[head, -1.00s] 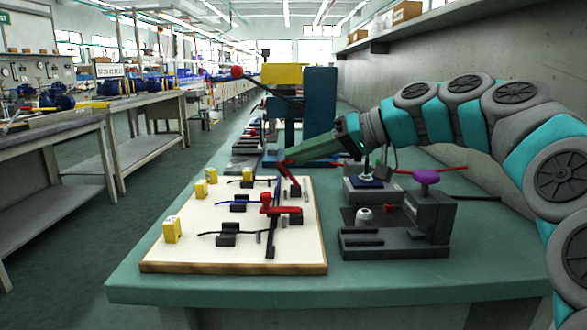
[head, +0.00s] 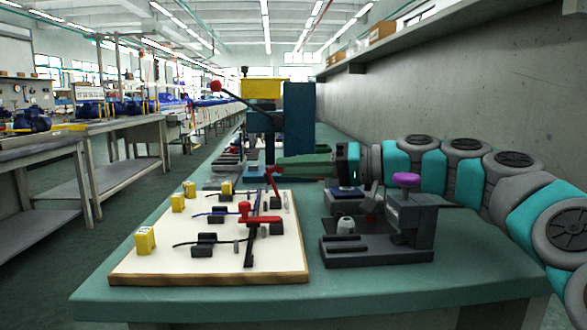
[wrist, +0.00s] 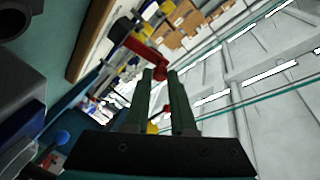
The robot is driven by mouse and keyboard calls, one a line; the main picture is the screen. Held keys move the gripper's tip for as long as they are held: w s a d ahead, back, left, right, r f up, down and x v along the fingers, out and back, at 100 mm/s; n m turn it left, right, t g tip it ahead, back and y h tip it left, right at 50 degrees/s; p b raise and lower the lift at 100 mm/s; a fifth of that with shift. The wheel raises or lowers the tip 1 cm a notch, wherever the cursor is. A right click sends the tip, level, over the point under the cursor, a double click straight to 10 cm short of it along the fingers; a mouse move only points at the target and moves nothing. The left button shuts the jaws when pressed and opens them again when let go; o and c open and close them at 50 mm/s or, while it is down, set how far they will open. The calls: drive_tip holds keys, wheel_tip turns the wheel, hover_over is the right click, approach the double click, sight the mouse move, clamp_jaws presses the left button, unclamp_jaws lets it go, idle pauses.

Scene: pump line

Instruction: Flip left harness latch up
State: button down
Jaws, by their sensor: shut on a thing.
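The harness board (head: 210,262) lies on the bench with two red latches. The near red latch (head: 258,213) lies roughly level across its dark post. The far red latch (head: 272,181) stands raised and tilted at the board's back right. My gripper (head: 275,167) reaches in from the right with green fingers and is shut on the far latch's upper end. In the wrist view, the red latch (wrist: 145,49) shows at and between the fingertips of my gripper (wrist: 160,74). The fingers hide part of it.
A dark fixture with a purple knob (head: 405,180) stands right of the board, below my arm. A press with a yellow head (head: 262,89) and blue column (head: 299,110) stands behind. Yellow connectors (head: 145,240) line the board's left side. The front bench edge is clear.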

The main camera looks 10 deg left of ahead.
drive_tip(key=c, duration=0.7)
unclamp_jaws()
drive_tip(key=shift+c, duration=0.2)
